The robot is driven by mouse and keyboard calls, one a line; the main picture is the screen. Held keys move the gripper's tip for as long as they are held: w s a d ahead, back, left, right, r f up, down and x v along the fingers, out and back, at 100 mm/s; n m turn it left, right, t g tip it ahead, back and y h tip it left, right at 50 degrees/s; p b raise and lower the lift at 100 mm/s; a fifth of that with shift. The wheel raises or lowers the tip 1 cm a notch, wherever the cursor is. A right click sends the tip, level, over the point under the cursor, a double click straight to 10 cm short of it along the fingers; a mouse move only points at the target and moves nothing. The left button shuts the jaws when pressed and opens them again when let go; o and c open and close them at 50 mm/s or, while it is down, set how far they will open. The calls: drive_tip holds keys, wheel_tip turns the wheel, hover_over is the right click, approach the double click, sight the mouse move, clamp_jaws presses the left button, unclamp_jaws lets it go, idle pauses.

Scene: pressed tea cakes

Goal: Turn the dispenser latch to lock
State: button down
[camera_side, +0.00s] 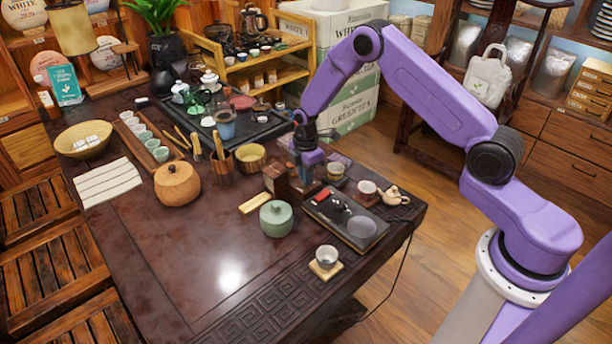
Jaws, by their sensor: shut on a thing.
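A small dark wooden box (276,180), which looks like the dispenser, stands on the table right of the middle. My gripper (304,183) points down close against the right side of this box, low over the table. Its jaws are shut on a small part there, which I take to be the dispenser latch. The fingers are dark and tiny in this view. The latch itself is hidden by the gripper, so its angle cannot be told.
A black tray (367,247) with a kettle-like fitting and red piece lies just right of my gripper. Cups and a teapot (396,195) are at the right. A wooden tool holder (221,166) stands left. The front-left table is clear.

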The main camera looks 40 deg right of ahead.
drive_tip(key=shift+n, duration=0.9)
drive_tip(key=c, duration=1.2)
unclamp_jaws()
drive_tip(key=shift+r, duration=0.15)
wheel_tip(320, 180, up, 17)
drive_tip(key=shift+r, duration=0.1)
